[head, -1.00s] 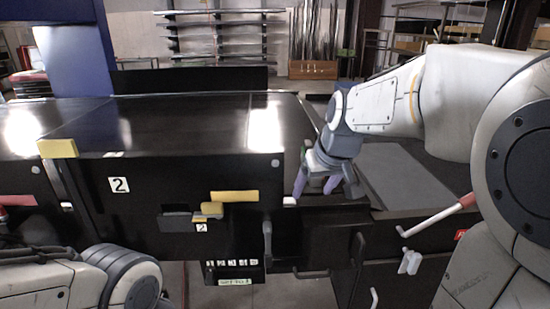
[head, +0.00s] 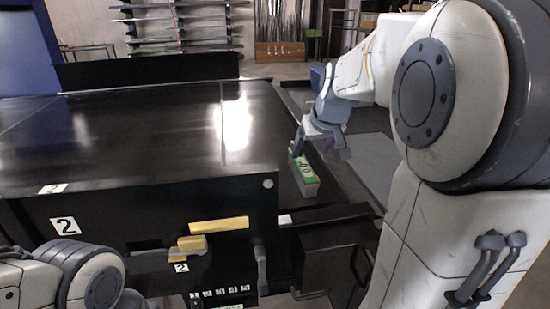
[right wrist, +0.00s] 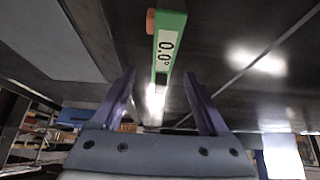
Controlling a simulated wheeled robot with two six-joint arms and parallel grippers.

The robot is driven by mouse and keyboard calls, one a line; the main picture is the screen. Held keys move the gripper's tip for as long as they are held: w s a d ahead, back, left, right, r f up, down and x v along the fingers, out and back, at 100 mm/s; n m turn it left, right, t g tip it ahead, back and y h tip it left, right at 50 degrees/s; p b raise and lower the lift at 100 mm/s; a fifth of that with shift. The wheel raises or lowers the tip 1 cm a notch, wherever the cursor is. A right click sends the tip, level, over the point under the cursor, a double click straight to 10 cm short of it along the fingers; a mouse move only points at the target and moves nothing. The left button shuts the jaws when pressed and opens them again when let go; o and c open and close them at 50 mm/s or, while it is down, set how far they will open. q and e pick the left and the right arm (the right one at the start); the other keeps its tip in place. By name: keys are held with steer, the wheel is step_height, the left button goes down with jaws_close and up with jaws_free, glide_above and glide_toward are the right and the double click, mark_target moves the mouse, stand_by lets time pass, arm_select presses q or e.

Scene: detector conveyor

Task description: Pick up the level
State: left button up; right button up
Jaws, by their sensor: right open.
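The level is a green bar with a small display. In the head view, the level (head: 303,172) lies on the dark surface beside the conveyor's right side. My right gripper (head: 318,150) is just behind and above it, pointing down. In the right wrist view, the level (right wrist: 168,42) reads 0.0° and has an orange-red end piece. Its near end lies ahead of and between the two purple fingers of my right gripper (right wrist: 160,85), which are spread apart with nothing between them. My left gripper is out of view; only part of the left arm shows.
The black conveyor housing (head: 110,215) marked 2 fills the left and middle, with yellow parts (head: 218,224) on its front. A grey panel (head: 368,160) lies right of the level. Shelves (head: 190,25) and a wooden crate (head: 280,51) stand far behind.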

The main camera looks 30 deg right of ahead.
mark_target(302, 163)
steer(key=x, duration=0.3)
steer(key=shift+d+f, duration=0.1)
steer(key=shift+d, duration=0.05)
steer(key=x, duration=0.1)
steer(key=p+x, duration=0.2)
steer(key=x, duration=0.1)
steer(key=shift+w+a, duration=0.15)
steer(key=shift+a, duration=0.25)
steer(key=shift+w+f+p, duration=0.3)
steer(key=shift+f, duration=0.2)
steer(key=shift+d, duration=0.1)
jaws_close()
